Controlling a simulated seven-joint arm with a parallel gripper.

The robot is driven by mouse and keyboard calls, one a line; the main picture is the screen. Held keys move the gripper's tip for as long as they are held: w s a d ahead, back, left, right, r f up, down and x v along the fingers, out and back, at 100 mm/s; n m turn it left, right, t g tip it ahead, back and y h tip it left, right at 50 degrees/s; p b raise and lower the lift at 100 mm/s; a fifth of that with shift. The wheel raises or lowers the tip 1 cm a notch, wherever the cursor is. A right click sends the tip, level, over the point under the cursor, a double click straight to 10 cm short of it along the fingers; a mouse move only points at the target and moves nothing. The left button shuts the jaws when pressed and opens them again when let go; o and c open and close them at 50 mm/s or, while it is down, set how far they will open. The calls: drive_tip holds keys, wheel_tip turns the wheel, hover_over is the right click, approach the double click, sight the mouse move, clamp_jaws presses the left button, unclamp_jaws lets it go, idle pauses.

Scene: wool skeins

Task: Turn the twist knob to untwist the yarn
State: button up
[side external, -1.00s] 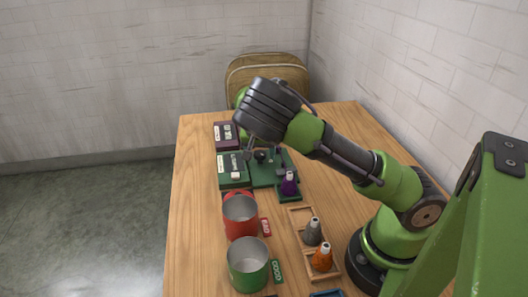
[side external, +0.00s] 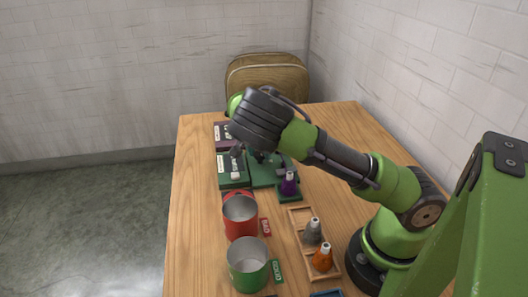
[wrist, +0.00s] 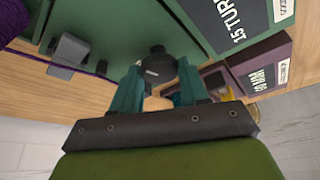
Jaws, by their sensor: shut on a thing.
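The black twist knob (wrist: 156,62) is on a green device base (wrist: 125,25) in the wrist view. My gripper (wrist: 155,75) has its two teal fingers on either side of the knob, shut on it. In the side external view my gripper's wrist hangs over the device and hides most of the fingers and knob. Purple yarn (wrist: 18,12) shows at the top left corner of the wrist view, near a grey metal bracket (wrist: 68,50). A purple cone (side external: 289,183) stands at the device's front right in the side external view.
A green box marked 15 TURN (wrist: 222,22) and a dark purple box (wrist: 262,65) sit close to my gripper. A red can (side external: 240,215) and a green can (side external: 248,267) stand nearer, beside a wooden rack (side external: 300,222) with grey and orange cones. The table's right back is clear.

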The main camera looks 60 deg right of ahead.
drive_tip(key=m+g, duration=0.1)
drive_tip(key=m, duration=0.3)
drive_tip(key=shift+w+r+m+g, duration=0.1)
drive_tip(key=shift+w+m+g, duration=0.05)
drive_tip(key=shift+m+g, duration=0.2)
drive_tip(key=shift+w+m+g+y, duration=0.15)
drive_tip(key=shift+m+g, duration=0.35)
drive_tip(key=shift+m, duration=0.65)
drive_tip(key=shift+s+m+g+y, duration=0.15)
drive_tip(key=shift+m+g, duration=0.3)
drive_tip(key=shift+m, duration=0.65)
drive_tip(key=shift+w, duration=0.1)
drive_tip(key=o, duration=1)
drive_tip(key=shift+o, duration=0.2)
drive_tip(key=v, duration=1.6)
drive_tip(key=shift+r, duration=0.45)
drive_tip(key=shift+w, duration=0.1)
